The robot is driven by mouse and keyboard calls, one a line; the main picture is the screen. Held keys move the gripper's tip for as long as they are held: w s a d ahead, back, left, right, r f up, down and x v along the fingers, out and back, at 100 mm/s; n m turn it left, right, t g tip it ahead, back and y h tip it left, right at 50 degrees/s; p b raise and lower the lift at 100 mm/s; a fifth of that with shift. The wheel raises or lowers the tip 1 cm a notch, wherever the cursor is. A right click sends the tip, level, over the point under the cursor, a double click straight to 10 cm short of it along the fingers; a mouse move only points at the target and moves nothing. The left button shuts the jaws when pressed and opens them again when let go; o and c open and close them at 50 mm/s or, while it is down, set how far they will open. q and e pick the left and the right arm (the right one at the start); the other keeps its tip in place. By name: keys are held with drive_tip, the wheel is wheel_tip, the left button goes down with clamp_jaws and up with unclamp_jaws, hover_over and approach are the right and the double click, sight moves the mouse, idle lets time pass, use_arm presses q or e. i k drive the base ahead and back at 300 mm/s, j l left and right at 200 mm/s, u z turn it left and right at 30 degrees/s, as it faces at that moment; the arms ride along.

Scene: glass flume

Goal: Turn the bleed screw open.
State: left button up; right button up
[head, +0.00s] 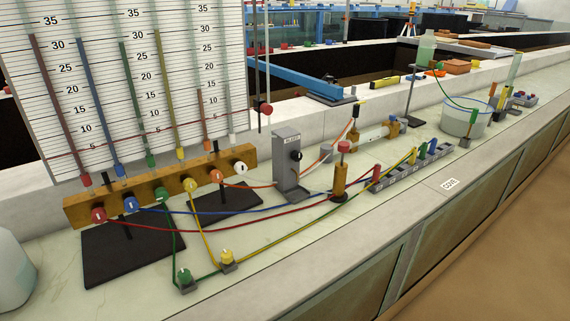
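A grey upright box (287,175) stands on the bench in the middle of the head view. It has a small white label near its top, with lettering too small to read surely; it may say "BLEED". A black knob (295,156) with a light mark sits on its right-hand face; I take this to be the bleed screw. How far it is turned I cannot tell. An orange tube runs to the box from the left and another leaves to the right. Neither of my grippers is in view.
A manometer board (140,85) with coloured tubes and a wooden valve bar (160,190) stands left. Coloured hoses cross the bench in front of the box.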

sight(296, 155)
drive_tip(key=i+l, duration=0.1)
drive_tip(key=l, duration=0.3)
drive_tip(key=i+l, duration=0.15)
drive_tip(key=l, duration=0.2)
drive_tip(key=i+l, duration=0.1)
drive_tip(key=l, duration=0.3)
drive_tip(key=i+l, duration=0.15)
drive_tip(key=l, duration=0.2)
